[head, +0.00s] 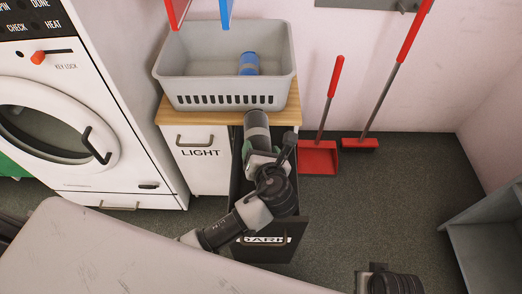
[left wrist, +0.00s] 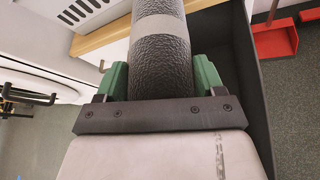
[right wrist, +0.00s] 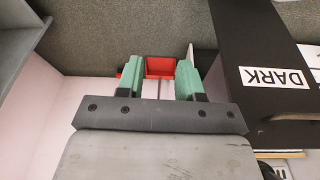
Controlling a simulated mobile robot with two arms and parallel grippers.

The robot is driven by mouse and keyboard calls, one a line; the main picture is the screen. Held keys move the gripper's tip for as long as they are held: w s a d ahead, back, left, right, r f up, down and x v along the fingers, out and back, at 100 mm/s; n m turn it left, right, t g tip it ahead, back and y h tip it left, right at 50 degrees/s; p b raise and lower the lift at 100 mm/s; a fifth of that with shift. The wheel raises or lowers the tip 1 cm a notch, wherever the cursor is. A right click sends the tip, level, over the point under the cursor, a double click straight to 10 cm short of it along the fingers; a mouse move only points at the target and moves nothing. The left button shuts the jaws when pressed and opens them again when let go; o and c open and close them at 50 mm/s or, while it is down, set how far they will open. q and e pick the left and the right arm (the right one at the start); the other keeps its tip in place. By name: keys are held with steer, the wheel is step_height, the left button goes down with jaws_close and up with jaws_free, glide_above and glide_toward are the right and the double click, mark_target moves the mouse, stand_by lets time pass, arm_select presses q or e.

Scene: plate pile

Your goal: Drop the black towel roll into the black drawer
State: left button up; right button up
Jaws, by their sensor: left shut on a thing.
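The black towel roll (head: 257,122) has a grey band around it and is held upright or slightly tilted over the open black drawer (head: 268,254), which has a DARK label. My left gripper (head: 262,155) is shut on the roll. In the left wrist view the roll (left wrist: 162,60) sits between the green fingers, with the drawer's dark wall (left wrist: 262,105) to its right. The arm hides much of the drawer's inside. My right gripper (right wrist: 158,78) is open and empty; the drawer front (right wrist: 262,40) shows to its right.
A grey basket (head: 185,88) with a blue roll (head: 249,64) stands on the wooden cabinet top. A shut white LIGHT drawer (head: 204,172) is left of the black one. A white washer (head: 80,90) stands left. A red dustpan (head: 318,158) and brush (head: 359,144) lean at the wall.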

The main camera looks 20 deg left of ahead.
arm_select(q)
steer(key=o, duration=1.1)
steer(key=shift+s+d+r, duration=0.1)
steer(key=shift+s+d, duration=0.05)
steer(key=shift+s, duration=0.1)
steer(key=shift+p+v, duration=1.5)
steer(key=shift+v, duration=3.65)
arm_select(e)
step_height(320, 180, down, 10)
steer(key=s, duration=0.1)
steer(key=shift+s+f+g, duration=0.15)
steer(key=shift+s+g, duration=0.15)
steer(key=shift+g, duration=0.1)
steer(key=shift+d, duration=0.1)
